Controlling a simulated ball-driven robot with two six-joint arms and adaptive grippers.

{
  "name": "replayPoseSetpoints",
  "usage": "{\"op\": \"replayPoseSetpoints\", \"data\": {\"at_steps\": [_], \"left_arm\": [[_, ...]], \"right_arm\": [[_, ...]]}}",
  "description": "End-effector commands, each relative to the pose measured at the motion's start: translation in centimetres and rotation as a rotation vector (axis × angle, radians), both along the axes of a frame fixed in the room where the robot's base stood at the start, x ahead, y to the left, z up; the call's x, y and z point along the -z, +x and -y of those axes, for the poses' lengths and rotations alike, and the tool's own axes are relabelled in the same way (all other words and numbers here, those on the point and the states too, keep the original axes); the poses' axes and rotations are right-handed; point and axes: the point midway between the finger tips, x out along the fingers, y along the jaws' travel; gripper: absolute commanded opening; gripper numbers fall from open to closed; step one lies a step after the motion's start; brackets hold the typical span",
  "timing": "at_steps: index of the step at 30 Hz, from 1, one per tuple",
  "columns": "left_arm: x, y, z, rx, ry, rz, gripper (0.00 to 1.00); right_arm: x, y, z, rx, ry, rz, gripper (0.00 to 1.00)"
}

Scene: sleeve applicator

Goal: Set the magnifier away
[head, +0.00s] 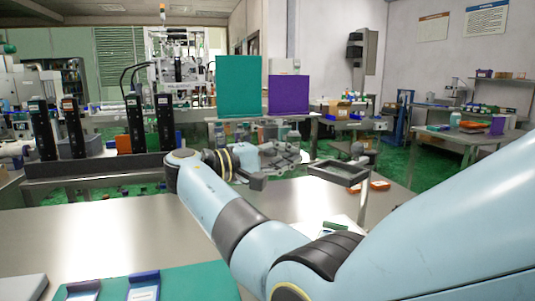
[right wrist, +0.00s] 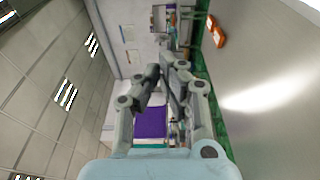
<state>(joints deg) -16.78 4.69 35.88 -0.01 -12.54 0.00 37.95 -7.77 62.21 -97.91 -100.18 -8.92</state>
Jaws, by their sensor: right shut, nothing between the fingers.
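I cannot make out a magnifier for certain in either view. My right gripper (head: 296,158) is at the far side of the steel table, raised above it, and its fingers are shut and empty. It also shows in the right wrist view (right wrist: 164,76), with nothing between the fingers. A grey, shallow rectangular tray-like frame (head: 341,172) is just right of the gripper and apart from it. My left gripper is in neither view.
A teal mat (head: 200,284) with blue-edged holders (head: 143,286) lies at the table's (head: 100,232) near left. Orange items (head: 378,185) lie at the right. Teal (head: 239,86) and purple (head: 288,94) panels stand beyond the gripper. The table's left middle is clear.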

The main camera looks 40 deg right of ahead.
Motion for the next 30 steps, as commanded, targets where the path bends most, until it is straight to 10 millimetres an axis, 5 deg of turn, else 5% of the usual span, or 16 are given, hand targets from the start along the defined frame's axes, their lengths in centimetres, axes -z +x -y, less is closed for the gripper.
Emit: {"op": "replayPoseSetpoints", "data": {"at_steps": [3,12,30], "left_arm": [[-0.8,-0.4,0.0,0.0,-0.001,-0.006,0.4],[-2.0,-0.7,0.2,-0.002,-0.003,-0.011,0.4],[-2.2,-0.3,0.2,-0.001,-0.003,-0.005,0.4]], "right_arm": [[-0.1,-0.8,1.9,0.001,0.0,-0.002,0.0],[-0.1,-4.0,2.1,0.0,0.0,-0.001,0.0],[0.0,-4.0,2.5,-0.021,0.0,-0.001,0.0]]}}
